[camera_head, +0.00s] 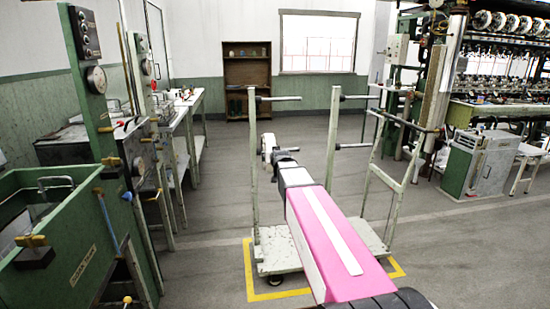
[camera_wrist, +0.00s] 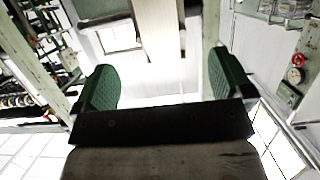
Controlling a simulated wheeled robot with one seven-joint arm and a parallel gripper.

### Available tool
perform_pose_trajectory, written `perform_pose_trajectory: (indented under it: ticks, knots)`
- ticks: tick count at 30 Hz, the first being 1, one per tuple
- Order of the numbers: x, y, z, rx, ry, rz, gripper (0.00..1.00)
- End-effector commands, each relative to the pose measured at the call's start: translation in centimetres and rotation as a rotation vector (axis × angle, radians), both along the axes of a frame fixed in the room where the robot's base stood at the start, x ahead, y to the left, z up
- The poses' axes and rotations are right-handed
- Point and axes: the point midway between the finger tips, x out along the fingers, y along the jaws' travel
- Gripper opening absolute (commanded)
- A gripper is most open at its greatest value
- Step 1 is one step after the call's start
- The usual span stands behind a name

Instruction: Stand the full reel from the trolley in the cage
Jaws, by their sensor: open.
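The trolley (camera_head: 275,249) stands on the floor in the middle of the head view, with pale uprights and horizontal bars. My arm reaches over it and hides part of its deck. I cannot make out a full reel on its visible bars. My gripper (camera_wrist: 160,72) is open in the wrist view, with two green padded fingers spread apart. Nothing is held between them; a pale board-like shape shows beyond the gap. In the head view, the far end of my arm is too small to show the fingers. I cannot identify the cage.
Yellow tape (camera_head: 249,270) marks the floor around the trolley. A green basin (camera_head: 75,245) and machine posts stand at left. At right, a machine carries a row of reels (camera_head: 498,20) above a green cabinet (camera_head: 460,165). A brown shelf (camera_head: 247,70) stands against the back wall.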

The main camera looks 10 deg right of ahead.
Motion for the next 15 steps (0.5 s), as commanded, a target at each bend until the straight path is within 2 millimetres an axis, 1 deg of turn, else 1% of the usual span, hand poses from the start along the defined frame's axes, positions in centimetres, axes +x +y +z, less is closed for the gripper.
perform_pose_trajectory:
  ticks: [1,15]
  knots:
    - [0.8,0.0,-0.2,0.000,0.000,0.000,0.98]
    - [5.4,0.0,-1.6,0.000,0.000,0.000,0.98]
